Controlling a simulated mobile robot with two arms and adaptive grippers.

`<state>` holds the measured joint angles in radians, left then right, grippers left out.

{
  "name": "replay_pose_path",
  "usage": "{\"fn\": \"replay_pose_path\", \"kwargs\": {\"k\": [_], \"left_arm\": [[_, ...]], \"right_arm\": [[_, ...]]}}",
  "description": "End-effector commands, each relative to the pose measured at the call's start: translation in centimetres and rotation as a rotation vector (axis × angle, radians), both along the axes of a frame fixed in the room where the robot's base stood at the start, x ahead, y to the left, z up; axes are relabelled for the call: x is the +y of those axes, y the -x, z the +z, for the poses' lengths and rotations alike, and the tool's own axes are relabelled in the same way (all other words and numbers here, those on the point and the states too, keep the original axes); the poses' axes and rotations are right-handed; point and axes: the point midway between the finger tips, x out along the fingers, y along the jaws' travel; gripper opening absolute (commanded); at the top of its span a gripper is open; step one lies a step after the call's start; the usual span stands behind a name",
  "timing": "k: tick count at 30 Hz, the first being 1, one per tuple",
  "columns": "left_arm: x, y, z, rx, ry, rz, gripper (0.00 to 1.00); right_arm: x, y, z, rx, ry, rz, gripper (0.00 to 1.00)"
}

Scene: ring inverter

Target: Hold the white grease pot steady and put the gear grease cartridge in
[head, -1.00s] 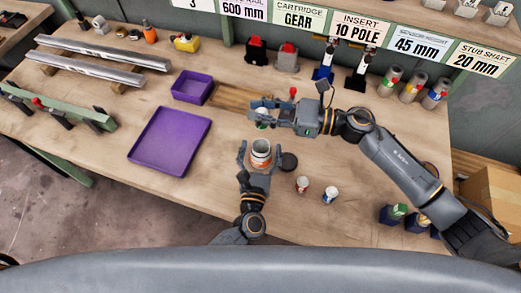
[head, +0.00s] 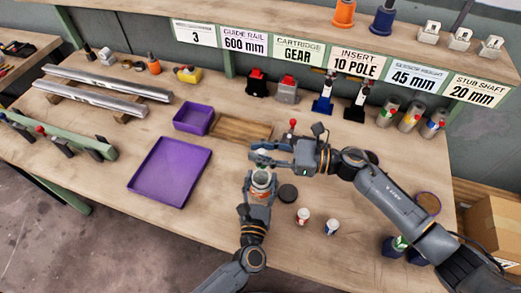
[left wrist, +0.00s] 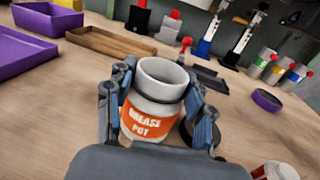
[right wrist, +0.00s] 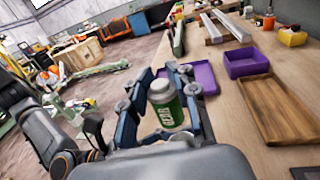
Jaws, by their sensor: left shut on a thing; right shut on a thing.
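The white grease pot (left wrist: 155,90) with its orange label stands upright and open-topped on the bench in the left wrist view. It also shows in the head view (head: 262,186). My left gripper (head: 259,181) is shut on the pot, one finger on each side. My right gripper (head: 257,155) is just beyond the pot in the head view, shut on the gear grease cartridge (right wrist: 166,104). The cartridge is upright, with a green "GEAR" label and a pale grey top. In the head view my fingers mostly hide it.
A dark round lid (head: 288,193) lies right of the pot. A wooden tray (head: 240,127) and purple trays (head: 170,171) lie beyond and left.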

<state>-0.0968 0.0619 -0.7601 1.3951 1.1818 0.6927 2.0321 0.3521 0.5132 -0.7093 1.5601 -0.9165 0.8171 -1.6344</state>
Motion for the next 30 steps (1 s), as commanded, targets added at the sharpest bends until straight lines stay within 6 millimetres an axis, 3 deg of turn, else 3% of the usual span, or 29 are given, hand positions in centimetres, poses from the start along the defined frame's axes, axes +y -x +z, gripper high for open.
{"fn": "replay_pose_path", "kwargs": {"k": [30], "left_arm": [[0.0, 0.0, -0.1, 0.002, 0.000, 0.000, 0.18]], "right_arm": [[0.0, 0.0, -7.3, 0.003, 0.000, -0.001, 0.00]]}}
